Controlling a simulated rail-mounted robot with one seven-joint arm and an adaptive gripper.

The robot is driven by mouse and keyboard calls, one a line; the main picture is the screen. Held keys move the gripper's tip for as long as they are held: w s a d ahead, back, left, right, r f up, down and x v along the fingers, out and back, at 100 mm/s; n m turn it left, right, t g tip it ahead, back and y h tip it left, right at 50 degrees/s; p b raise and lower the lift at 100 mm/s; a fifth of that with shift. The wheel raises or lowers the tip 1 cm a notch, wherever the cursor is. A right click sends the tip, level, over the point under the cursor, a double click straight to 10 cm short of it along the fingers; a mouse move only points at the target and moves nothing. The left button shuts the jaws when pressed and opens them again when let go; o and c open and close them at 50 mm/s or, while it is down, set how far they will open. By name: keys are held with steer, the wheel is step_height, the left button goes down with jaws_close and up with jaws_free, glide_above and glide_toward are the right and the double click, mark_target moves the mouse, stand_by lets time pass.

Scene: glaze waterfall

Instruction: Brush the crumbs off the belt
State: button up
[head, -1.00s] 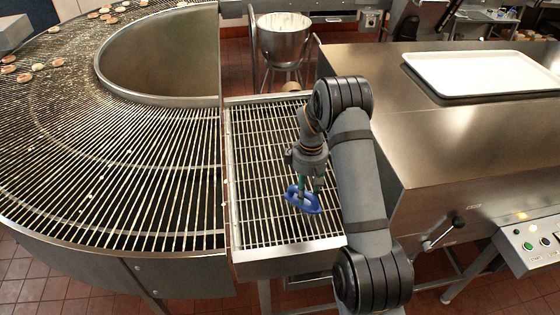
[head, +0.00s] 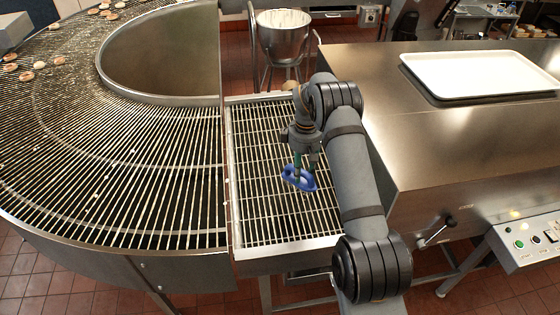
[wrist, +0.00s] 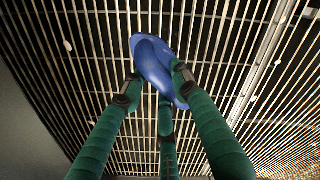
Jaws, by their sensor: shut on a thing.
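My gripper (head: 304,170) is shut on a blue brush (head: 299,178) above the straight grated belt section (head: 262,205). In the wrist view, the green fingers of my gripper (wrist: 155,92) close around the blue brush (wrist: 152,58). The brush's underside is hidden, so I cannot tell whether it touches the bars. A few small pale crumbs show in the wrist view, one on the bars at upper left (wrist: 68,45). Small pale specks (head: 133,152) also lie on the curved belt (head: 110,190) at the left.
Several round baked pieces (head: 27,75) lie on the far left of the curved belt. A metal bowl (head: 283,38) on a stand is behind the straight section. A steel machine (head: 440,130) with a white tray (head: 480,73) stands at right. A control box (head: 530,240) is at lower right.

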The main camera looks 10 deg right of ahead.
steer(key=shift+r+p, duration=1.2)
steer(key=shift+r, duration=0.85)
steer(key=shift+f, duration=0.1)
